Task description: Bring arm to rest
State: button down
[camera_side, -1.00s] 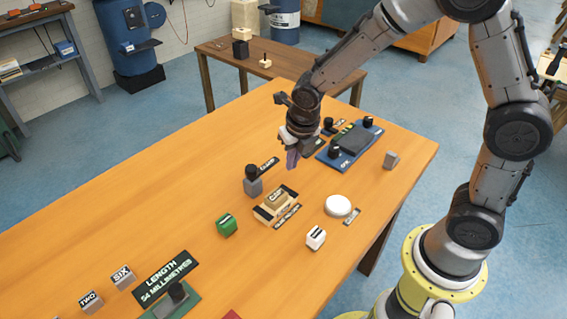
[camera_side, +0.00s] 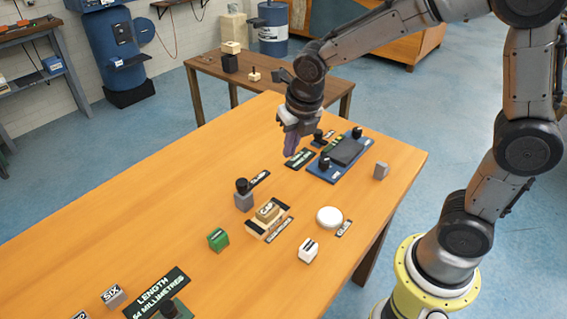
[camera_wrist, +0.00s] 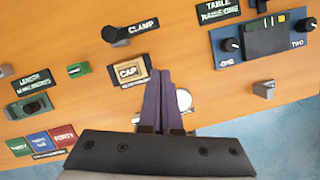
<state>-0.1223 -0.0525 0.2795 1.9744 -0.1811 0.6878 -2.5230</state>
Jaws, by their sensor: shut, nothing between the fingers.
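My gripper (camera_side: 291,145) hangs above the orange wooden table (camera_side: 120,215), near the blue panel. Its purple fingers are closed together with nothing between them. In the wrist view the shut fingers (camera_wrist: 161,102) point down over the table, beside the CAP block. They partly cover the white round disc.
Below stand the CAP block (camera_side: 267,212), a grey block with a black knob (camera_side: 243,196), a green cube (camera_side: 218,239), a white cube (camera_side: 308,250) and the white disc (camera_side: 329,217). The blue panel (camera_side: 323,172) has black knobs. The table's left part is largely clear.

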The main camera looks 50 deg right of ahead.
jog(key=s+d+r+m+t, duration=0.3)
jog(key=s+r+m, duration=0.5)
jog(key=s+r, duration=0.15)
jog(key=s+a+f+m+y, duration=0.1)
jog(key=s+m, duration=1)
jog(key=m, duration=1.2)
jog(key=shift+f+m, duration=0.4)
jog(key=shift+f, duration=0.2)
